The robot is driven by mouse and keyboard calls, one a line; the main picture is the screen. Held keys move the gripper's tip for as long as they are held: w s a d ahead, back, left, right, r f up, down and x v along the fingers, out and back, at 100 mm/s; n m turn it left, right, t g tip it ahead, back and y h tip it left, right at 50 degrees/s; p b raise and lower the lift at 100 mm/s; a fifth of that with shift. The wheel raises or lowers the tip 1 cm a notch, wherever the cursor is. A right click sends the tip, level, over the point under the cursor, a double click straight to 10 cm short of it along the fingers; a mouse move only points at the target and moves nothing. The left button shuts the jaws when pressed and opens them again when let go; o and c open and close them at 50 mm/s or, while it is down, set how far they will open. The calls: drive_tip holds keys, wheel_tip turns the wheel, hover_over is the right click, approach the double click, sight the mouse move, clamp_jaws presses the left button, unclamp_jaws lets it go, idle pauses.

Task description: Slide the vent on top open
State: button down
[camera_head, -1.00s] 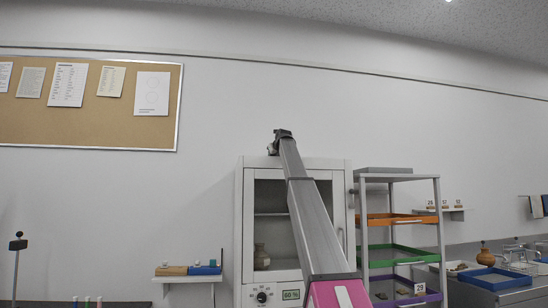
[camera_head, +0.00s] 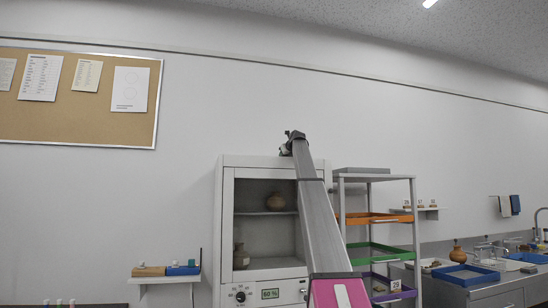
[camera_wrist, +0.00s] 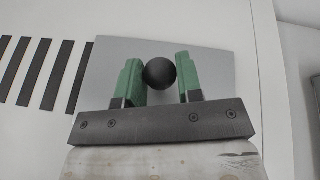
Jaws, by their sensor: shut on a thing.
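The white cabinet (camera_head: 226,235) stands against the wall, and my gripper (camera_head: 294,142) is at its top, toward the right side. In the wrist view, the grey vent plate (camera_wrist: 215,72) lies on the white cabinet top with a round black knob (camera_wrist: 160,73) on it. The green fingers of my gripper (camera_wrist: 158,68) stand either side of the knob and are shut on it. Several dark vent slots (camera_wrist: 38,70) show uncovered to the left of the plate. The plate hides whatever is beneath it.
A shelf rack (camera_head: 415,235) with coloured trays stands close to the cabinet's right. A small wall shelf (camera_head: 165,279) is at the left. Jars, one on the upper shelf (camera_head: 275,202), stand behind the cabinet's glass door. The cabinet top is otherwise clear.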

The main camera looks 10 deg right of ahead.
drive_tip(key=shift+d, duration=1.1)
drive_tip(key=c, duration=0.8)
unclamp_jaws()
drive_tip(key=shift+d, duration=0.1)
drive_tip(key=shift+s, duration=0.2)
drive_tip(key=v, duration=1)
drive_tip(key=shift+s+r, duration=0.1)
drive_tip(key=shift+s, duration=0.05)
